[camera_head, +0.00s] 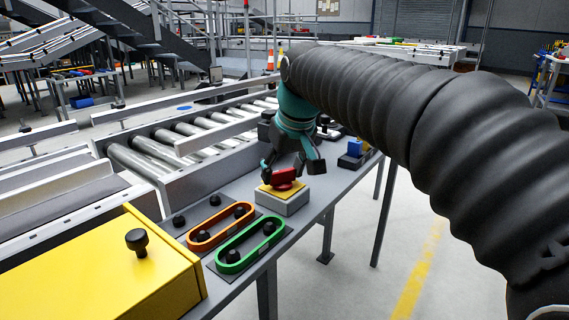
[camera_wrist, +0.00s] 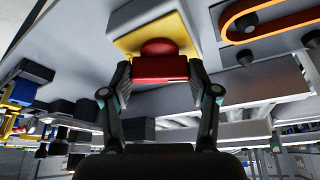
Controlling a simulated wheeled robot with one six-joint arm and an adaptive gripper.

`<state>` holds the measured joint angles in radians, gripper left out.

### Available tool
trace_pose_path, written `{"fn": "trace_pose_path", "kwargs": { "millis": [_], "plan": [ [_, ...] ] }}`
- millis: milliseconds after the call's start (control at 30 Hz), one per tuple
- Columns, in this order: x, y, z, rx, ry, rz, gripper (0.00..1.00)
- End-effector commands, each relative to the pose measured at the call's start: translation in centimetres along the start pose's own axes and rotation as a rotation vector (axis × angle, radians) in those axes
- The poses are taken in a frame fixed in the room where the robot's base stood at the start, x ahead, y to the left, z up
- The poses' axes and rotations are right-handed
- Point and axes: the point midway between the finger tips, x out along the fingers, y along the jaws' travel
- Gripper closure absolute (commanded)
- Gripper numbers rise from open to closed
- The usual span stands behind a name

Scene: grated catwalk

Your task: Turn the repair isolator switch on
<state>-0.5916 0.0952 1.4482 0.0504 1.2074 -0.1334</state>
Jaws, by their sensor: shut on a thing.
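The isolator switch is a grey box with a yellow top plate (camera_head: 284,191) and a red rotary handle (camera_head: 284,177), on the grey bench beside the conveyor. In the wrist view the red handle (camera_wrist: 158,64) lies between the two fingers, with the yellow plate (camera_wrist: 184,37) behind it. My gripper (camera_head: 291,172) reaches down over the switch from above. It is shut on the red handle, one finger at each end. The fingers also show in the wrist view (camera_wrist: 160,84). The handle's exact angle is hard to tell. Any on or off marking is not readable.
An orange loop (camera_head: 221,226) and a green loop (camera_head: 250,243) around black knobs sit left of the switch. A yellow box (camera_head: 110,275) with a black knob is at front left. A blue block (camera_head: 355,148) stands to the right. Rollers (camera_head: 190,139) lie behind.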

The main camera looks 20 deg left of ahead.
Motion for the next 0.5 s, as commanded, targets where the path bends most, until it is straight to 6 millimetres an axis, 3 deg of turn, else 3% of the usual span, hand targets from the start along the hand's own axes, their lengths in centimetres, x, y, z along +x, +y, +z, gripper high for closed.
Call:
{"fn": "trace_pose_path", "kwargs": {
  "millis": [500],
  "plan": [
    [-0.13, -0.4, -0.07, 0.45, -0.005, 0.188, 0.74]
  ]
}}
